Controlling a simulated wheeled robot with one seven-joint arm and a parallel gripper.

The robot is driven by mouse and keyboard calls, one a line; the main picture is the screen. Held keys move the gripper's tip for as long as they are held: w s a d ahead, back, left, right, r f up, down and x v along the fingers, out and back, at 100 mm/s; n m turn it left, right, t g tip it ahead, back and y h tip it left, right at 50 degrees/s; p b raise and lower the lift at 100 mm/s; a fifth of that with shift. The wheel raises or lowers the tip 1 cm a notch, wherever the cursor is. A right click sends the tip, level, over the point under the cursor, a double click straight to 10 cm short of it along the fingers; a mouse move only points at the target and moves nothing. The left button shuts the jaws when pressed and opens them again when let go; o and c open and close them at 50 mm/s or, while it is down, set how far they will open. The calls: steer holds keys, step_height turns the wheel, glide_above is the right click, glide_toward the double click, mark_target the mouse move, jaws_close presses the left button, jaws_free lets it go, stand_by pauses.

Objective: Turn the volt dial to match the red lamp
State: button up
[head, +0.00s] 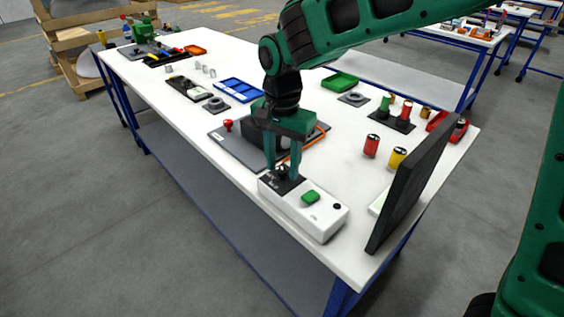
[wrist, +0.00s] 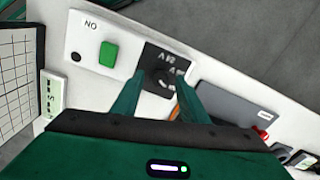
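The volt dial (head: 283,172) is a dark knob on a black plate at the far end of a white box (head: 327,221). It also shows in the wrist view (wrist: 160,84), with white volt markings around it, one seeming to read 80 V. My gripper (head: 282,174) points down over the dial. Its two green fingers stand apart on either side of the knob, with gaps seeming to show between. The box carries a green button (head: 311,197) and a small dark round spot (wrist: 76,57) beside the letters ON. I cannot make out a lit red lamp.
A dark upright panel (head: 410,185) stands right of the box. Red (head: 371,146) and yellow (head: 396,159) cylinders stand behind it. A grey plate with a red knob (head: 228,125) and an orange cable lies behind my gripper. Trays and parts fill the far table.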

steer(key=shift+f, duration=0.15)
steer(key=shift+a, duration=0.1)
jaws_close()
